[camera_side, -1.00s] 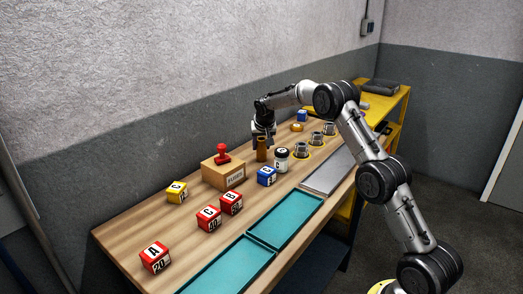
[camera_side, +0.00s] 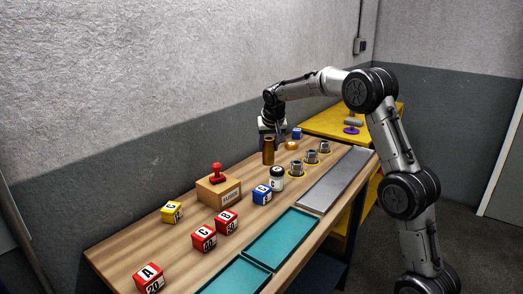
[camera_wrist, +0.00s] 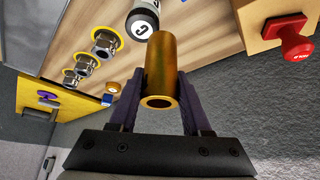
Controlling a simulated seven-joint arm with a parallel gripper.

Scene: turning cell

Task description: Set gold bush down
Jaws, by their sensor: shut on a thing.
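The gold bush (camera_side: 268,152) is an upright brass-coloured tube behind the white jar, toward the back edge of the wooden bench. My gripper (camera_side: 268,137) is shut on it from above. In the wrist view the bush (camera_wrist: 165,65) sits between the two dark fingers of my gripper (camera_wrist: 158,88), with its hollow end toward the camera. I cannot tell whether its lower end touches the bench or hangs just above it.
A white jar with black lid (camera_side: 277,179) and a blue block (camera_side: 262,195) stand in front. Several grey fittings on yellow rings (camera_side: 297,168) stand to the right. A carton (camera_side: 219,192) with a red stamp (camera_side: 216,172) is left. A grey plate (camera_side: 335,180) and teal trays (camera_side: 281,236) line the front.

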